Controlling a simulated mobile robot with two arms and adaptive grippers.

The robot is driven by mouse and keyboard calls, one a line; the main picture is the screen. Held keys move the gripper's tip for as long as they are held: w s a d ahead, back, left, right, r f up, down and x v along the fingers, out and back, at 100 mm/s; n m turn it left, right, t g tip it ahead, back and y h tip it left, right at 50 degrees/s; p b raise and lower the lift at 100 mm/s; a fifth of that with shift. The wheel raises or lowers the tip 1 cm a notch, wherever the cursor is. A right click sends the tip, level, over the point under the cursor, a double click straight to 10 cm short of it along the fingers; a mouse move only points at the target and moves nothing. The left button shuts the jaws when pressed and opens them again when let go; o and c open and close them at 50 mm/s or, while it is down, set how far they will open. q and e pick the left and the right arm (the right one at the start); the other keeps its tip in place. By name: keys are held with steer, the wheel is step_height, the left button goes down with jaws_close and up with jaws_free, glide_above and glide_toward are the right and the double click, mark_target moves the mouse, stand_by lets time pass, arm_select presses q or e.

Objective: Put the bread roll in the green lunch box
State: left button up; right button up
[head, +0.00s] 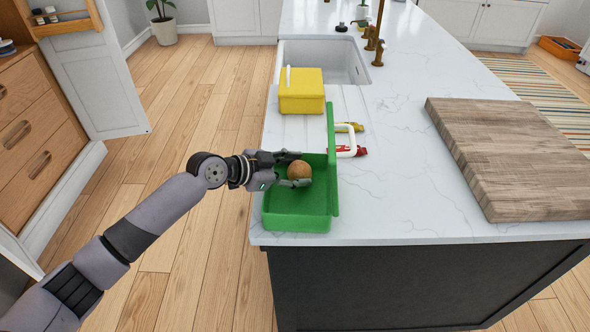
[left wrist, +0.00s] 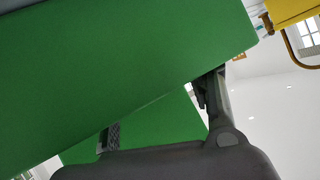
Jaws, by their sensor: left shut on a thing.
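The green lunch box (head: 297,222) stands open at the near left corner of the white counter, its lid raised on the right side. The round brown bread roll (head: 299,172) is between the fingers of my left gripper (head: 296,169), over the inside of the box. I cannot tell whether the roll touches the box floor. The left wrist view is mostly filled by the green box (left wrist: 130,70), with part of my left gripper (left wrist: 160,115) below it; the roll is hidden there. My right gripper is not in view.
A closed yellow box (head: 301,97) stands behind, by the sink (head: 335,62). A thick wooden board (head: 515,155) lies on the right. Small yellow and red items (head: 358,151) lie behind the green lid. The counter between lid and board is clear.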

arm_select(q)
steer(key=o, duration=0.8)
steer(key=shift+o, duration=0.2)
steer(key=shift+r+p, duration=0.25)
steer(key=shift+p, duration=0.15)
steer(key=shift+r+p, duration=0.45)
steer(key=shift+p, duration=0.05)
steer(key=b+v, duration=0.2)
steer(key=v, duration=1)
steer(key=shift+f+b, duration=0.2)
steer(key=shift+b, duration=0.2)
steer(key=shift+s, duration=0.1)
